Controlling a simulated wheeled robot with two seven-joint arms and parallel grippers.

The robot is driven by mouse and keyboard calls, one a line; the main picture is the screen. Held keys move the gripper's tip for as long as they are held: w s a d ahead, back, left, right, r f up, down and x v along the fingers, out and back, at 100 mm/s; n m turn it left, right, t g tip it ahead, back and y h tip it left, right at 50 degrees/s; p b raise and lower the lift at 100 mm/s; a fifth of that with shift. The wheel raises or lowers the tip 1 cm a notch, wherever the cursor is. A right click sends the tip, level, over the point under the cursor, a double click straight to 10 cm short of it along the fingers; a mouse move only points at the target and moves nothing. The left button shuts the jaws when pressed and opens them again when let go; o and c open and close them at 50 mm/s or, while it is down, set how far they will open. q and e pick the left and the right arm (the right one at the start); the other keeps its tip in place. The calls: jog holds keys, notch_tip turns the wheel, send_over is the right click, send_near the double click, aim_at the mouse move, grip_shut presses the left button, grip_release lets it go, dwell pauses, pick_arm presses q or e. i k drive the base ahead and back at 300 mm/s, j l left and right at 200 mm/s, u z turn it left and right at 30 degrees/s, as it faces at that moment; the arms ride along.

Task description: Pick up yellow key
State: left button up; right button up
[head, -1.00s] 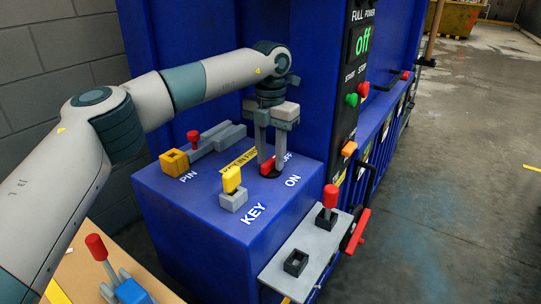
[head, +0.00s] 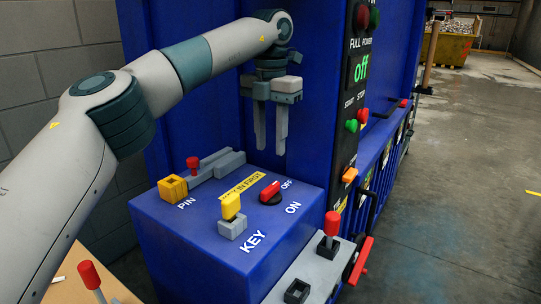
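The yellow key (head: 231,206) stands upright in a grey block (head: 232,228) on top of the blue machine box, beside the white word KEY. My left gripper (head: 271,146) hangs with its fingers pointing down, above and behind the red rotary switch (head: 270,191), up and to the right of the key. Its two fingers are apart with nothing between them. It touches neither the key nor the switch. My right gripper is not in view.
On the blue box (head: 185,240), a yellow pin socket (head: 173,188) and a red-knobbed grey latch (head: 193,164) stand left of the key. A grey shelf with a red-handled lever (head: 330,232) is at the front right. A tall blue panel rises behind.

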aim_at(231, 205)
jog(key=k, duration=1.5)
